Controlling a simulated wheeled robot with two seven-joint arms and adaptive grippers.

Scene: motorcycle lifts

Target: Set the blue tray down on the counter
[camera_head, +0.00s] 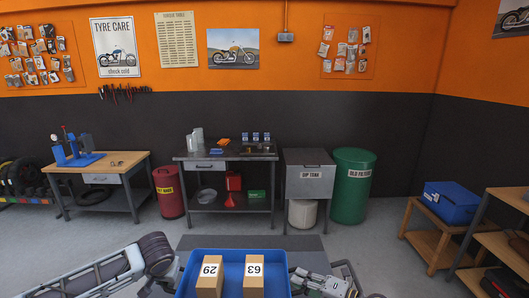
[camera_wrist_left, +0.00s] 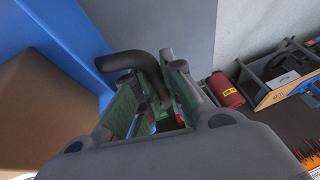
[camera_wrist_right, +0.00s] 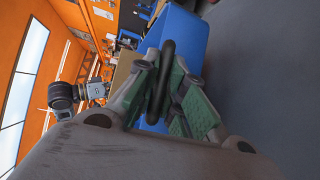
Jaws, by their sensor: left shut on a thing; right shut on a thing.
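The blue tray (camera_head: 233,272) is at the bottom centre of the head view, in front of me and well short of the counter. Two brown boxes stand in it, marked 29 (camera_head: 209,284) and 63 (camera_head: 254,284). My left gripper (camera_head: 173,275) is shut on the tray's dark left handle (camera_wrist_left: 135,60). My right gripper (camera_head: 298,280) is shut on its black right handle (camera_wrist_right: 168,60). The dark metal counter (camera_head: 222,156) stands against the back wall, with a white holder, orange and blue items and small boxes on its top. The tray's near end is cut off by the frame.
A wooden workbench (camera_head: 120,158) with a blue vise and a red drum (camera_head: 169,192) stand left of the counter. A grey cabinet (camera_head: 309,172) and green drum (camera_head: 351,185) stand right. A blue crate (camera_head: 452,203) sits on a wooden table. Grey floor lies open between.

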